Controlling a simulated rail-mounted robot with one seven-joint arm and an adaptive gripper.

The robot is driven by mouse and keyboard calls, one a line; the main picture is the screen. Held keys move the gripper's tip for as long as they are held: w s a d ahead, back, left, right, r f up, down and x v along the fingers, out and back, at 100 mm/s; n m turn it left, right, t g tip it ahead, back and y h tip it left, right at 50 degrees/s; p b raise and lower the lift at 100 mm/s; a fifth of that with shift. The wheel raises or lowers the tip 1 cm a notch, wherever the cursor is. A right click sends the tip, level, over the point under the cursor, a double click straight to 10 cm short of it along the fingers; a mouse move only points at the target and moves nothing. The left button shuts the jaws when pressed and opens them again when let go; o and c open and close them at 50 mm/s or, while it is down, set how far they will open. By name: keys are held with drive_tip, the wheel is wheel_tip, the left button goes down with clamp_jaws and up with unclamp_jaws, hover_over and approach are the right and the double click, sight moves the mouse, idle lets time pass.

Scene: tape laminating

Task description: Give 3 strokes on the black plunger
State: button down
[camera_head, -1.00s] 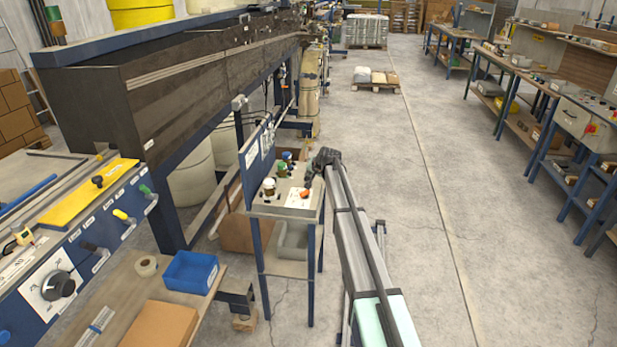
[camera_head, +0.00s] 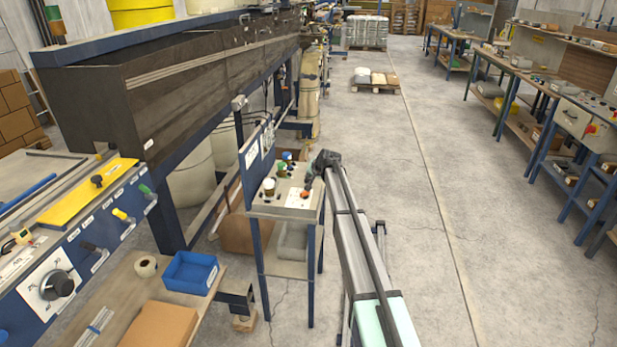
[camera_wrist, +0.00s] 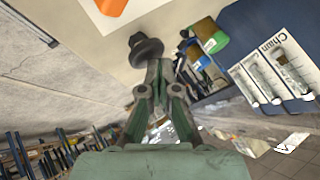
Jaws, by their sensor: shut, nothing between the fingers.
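The black plunger (camera_wrist: 146,48) stands on the light panel in the wrist view, with a round dark knob. My gripper (camera_wrist: 161,66) is shut and empty, its fingertips right at the knob's edge; I cannot tell whether they touch it. In the head view my gripper (camera_head: 309,182) is over the right side of the small control stand (camera_head: 262,209). The plunger cannot be made out there.
A sign board (camera_head: 257,148) rises along the stand's left side. The floor to the right is open.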

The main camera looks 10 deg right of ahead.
drive_tip(key=shift+r, duration=0.1)
drive_tip(key=shift+r+p, duration=0.35)
drive_tip(key=shift+r, duration=1.2)
drive_tip(key=shift+r+p, duration=0.7)
drive_tip(key=shift+r, duration=1.85)
